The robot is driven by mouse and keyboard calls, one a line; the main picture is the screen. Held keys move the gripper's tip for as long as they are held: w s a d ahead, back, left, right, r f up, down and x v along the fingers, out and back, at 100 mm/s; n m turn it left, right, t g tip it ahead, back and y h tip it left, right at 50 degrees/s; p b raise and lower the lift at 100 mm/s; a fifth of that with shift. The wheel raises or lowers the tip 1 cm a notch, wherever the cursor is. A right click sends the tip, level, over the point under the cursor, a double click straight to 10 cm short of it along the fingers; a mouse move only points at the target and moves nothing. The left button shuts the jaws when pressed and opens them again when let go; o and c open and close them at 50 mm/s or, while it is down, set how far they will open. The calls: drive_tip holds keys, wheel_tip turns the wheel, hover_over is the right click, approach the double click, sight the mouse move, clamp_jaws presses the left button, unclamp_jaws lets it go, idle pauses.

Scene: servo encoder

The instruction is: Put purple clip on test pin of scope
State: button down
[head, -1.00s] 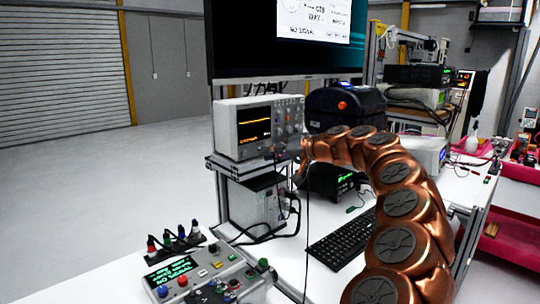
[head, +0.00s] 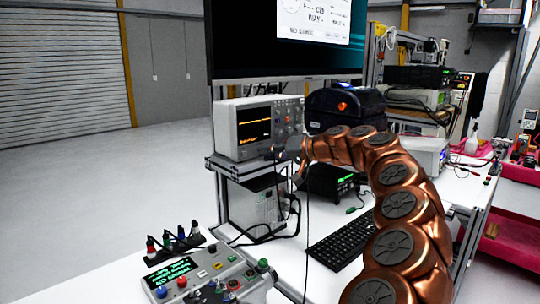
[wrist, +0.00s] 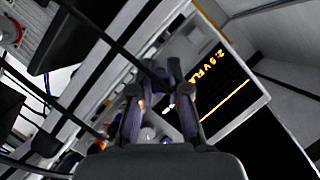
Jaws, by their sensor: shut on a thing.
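The scope (head: 243,127) is a pale box with a dark screen and orange writing. It stands on a raised shelf under the big monitor. My gripper (head: 275,152) is at the scope's lower right front in the head view. In the wrist view my gripper (wrist: 158,88) is shut on a small dark piece between its fingertips, apparently the purple clip; its colour is hard to make out. A dark cable runs from there. The scope's screen (wrist: 225,90) is just right of the fingers. The test pin is too small or hidden, so contact with it cannot be told.
A black case (head: 345,108) stands right of the scope. A keyboard (head: 342,243) and a control box (head: 215,275) with coloured clips (head: 173,238) behind it are on the white table. Thin cables hang below my gripper.

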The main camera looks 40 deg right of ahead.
drive_tip(key=shift+w, duration=0.15)
drive_tip(key=c, duration=1.1)
unclamp_jaws()
drive_tip(key=shift+o, duration=0.2)
drive_tip(key=s+b, duration=0.4)
drive_tip(key=s, duration=0.3)
drive_tip(key=shift+d, duration=0.45)
